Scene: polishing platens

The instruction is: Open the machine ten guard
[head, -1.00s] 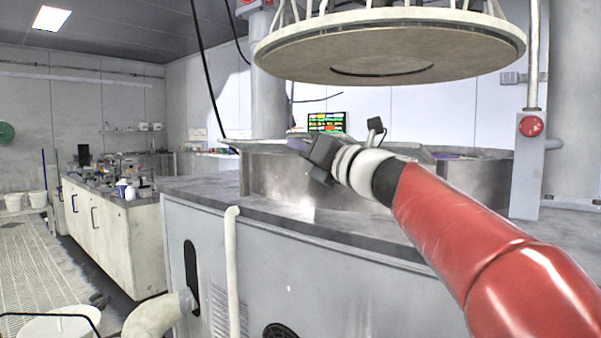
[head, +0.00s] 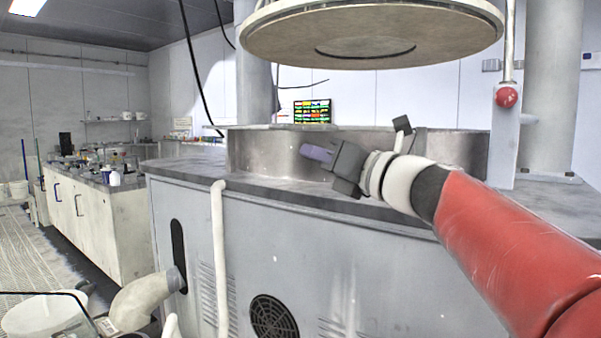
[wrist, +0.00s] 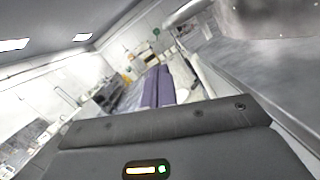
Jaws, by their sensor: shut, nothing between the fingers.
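The machine is a grey cabinet (head: 330,255) with a dark top. A shiny curved metal guard wall (head: 262,155) stands on that top, below a round platen (head: 370,45) hanging overhead. No number shows on the machine, so I cannot tell whether it is machine ten. My gripper (head: 316,153) has purple fingers and appears in front of the metal wall, pointing left; I cannot tell whether it touches it. In the wrist view the purple fingers (wrist: 158,88) lie together with nothing between them. My gripper body and forearm hide the wall's right part.
A red button (head: 507,97) sits on a post at the right. A colourful screen (head: 312,111) stands behind the machine. A white pipe (head: 219,260) runs down the cabinet front. A white bucket (head: 45,315) and bent hose (head: 140,302) stand lower left. Floor at the left looks clear.

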